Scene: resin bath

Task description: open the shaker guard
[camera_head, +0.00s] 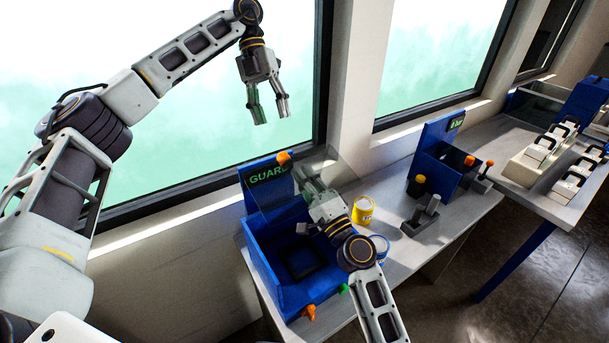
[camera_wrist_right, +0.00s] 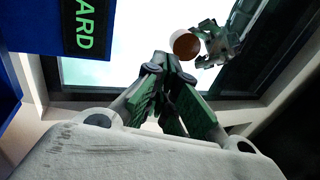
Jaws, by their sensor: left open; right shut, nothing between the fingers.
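The shaker is a blue open-topped box (camera_head: 280,285) on the bench, with a dark floor inside. A blue panel marked GUARD (camera_head: 268,178) stands at its back; it also shows in the right wrist view (camera_wrist_right: 88,25). An orange knob (camera_head: 284,157) is at the panel's top; a round orange-brown knob (camera_wrist_right: 186,44) is just beyond my right fingertips in the wrist view. A clear pane (camera_head: 345,168), hard to make out, seems raised behind my right gripper. My right gripper (camera_head: 308,182) is shut and empty over the box. My left gripper (camera_head: 271,112) is open, higher, before the window.
A yellow tin (camera_head: 363,210) and a white-blue tin (camera_head: 379,247) stand right of the box. Orange (camera_head: 309,312) and green (camera_head: 343,288) knobs are at its front. A second blue station (camera_head: 440,165) and white equipment (camera_head: 540,150) stand farther right.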

